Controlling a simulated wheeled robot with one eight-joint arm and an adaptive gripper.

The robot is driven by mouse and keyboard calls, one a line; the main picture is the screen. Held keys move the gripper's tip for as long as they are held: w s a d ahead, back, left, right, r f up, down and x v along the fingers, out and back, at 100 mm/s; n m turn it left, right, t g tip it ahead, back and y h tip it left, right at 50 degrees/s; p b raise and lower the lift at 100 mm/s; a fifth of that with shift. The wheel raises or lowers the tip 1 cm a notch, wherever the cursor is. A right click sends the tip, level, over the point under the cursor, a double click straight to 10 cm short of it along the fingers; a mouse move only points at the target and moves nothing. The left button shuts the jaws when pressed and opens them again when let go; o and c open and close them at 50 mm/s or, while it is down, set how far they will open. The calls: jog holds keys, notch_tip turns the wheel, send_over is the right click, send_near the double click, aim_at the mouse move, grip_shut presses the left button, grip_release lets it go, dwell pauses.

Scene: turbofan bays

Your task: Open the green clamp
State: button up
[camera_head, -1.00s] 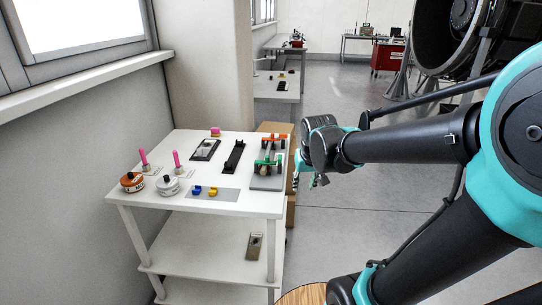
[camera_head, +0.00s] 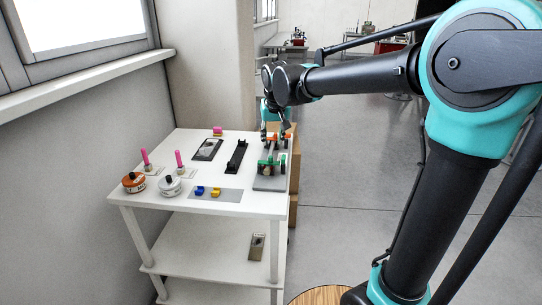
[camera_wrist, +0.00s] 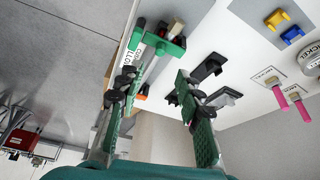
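The green clamp (camera_head: 266,165) sits on a grey plate at the right side of the white table, with an orange clamp (camera_head: 286,137) behind it on the same fixture. In the wrist view the green clamp (camera_wrist: 168,43) shows beyond the fingertips, upper middle, and the orange part (camera_wrist: 143,93) lies between the fingers. My gripper (camera_head: 274,136) is above the back part of the fixture, partly covering it. In the wrist view my gripper (camera_wrist: 157,78) has its fingers wide apart with nothing gripped. It appears apart from the green clamp.
The white table (camera_head: 215,215) also holds a black holder (camera_head: 236,156), a dark tray (camera_head: 207,150), pink-handled tools (camera_head: 180,160), orange and white round cans (camera_head: 170,186), and blue and yellow pieces (camera_head: 207,191). A wall stands left; open floor lies right.

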aim_at(271, 156)
jog(key=x, duration=1)
jog(key=shift+r, duration=0.1)
grip_shut()
